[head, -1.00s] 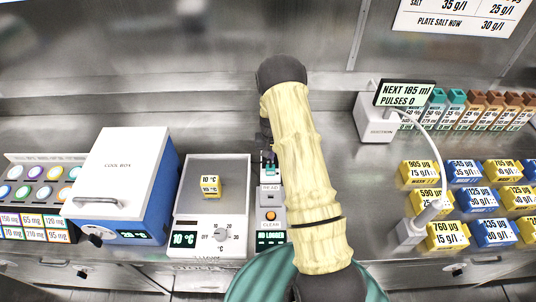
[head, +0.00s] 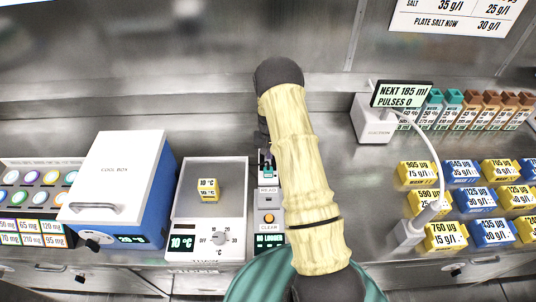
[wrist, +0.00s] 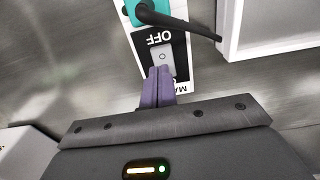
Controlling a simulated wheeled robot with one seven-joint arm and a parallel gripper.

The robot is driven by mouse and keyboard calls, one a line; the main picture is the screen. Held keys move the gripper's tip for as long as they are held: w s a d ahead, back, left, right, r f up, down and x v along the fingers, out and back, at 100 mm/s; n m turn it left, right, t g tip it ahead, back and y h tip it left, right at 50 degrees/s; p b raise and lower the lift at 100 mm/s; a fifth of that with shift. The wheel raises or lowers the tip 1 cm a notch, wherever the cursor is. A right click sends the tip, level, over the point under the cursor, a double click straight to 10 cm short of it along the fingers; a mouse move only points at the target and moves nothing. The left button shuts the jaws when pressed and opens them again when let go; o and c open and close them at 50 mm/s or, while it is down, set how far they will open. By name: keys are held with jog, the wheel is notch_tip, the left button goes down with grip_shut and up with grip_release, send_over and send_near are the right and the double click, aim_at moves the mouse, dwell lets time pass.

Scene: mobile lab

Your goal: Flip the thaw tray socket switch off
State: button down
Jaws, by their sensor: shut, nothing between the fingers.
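In the wrist view a socket plate (wrist: 181,49) has a pale rocker switch (wrist: 161,60) with a round mark. The word OFF reads upside down beside it. A teal plug (wrist: 147,12) with a black cable (wrist: 188,29) sits at the plate's far end. My gripper (wrist: 158,73) is shut and empty, its purple fingertips over the near end of the rocker; I cannot tell whether they touch it. In the head view the thaw tray (head: 181,204) shows 10 °C and holds a yellow block (head: 208,190).
A cool box (head: 122,170) stands left of the tray. A narrow device with READ and CLEAR buttons (head: 269,204) stands right of it, partly behind my arm. A suction unit (head: 374,121) and rows of labelled blocks (head: 467,199) are on the right.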

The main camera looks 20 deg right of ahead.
aim_at(268, 161)
jog(key=r, duration=0.1)
jog(key=r+p, duration=0.1)
jog(key=r, duration=0.1)
jog(key=shift+s+a+r, duration=0.15)
jog(key=shift+a+r, duration=0.05)
jog(key=shift+r, duration=0.1)
notch_tip(268, 161, up, 10)
jog(key=b, duration=0.2)
jog(key=shift+s, duration=0.25)
jog(key=shift+a, duration=0.1)
jog(key=s+a+r+n, duration=0.1)
jog(key=s+a+r, duration=0.2)
jog(key=s, duration=0.5)
jog(key=s+a+r+n+t, duration=0.1)
jog(key=s+a+r, duration=0.3)
jog(key=s, duration=0.4)
jog(key=s+a+r+n+t, duration=0.1)
jog(key=s+a+r+n, duration=0.1)
jog(key=s, duration=0.6)
jog(key=shift+s+a+r, duration=0.4)
jog(key=shift+a+r, duration=0.35)
jog(key=shift+r, duration=0.1)
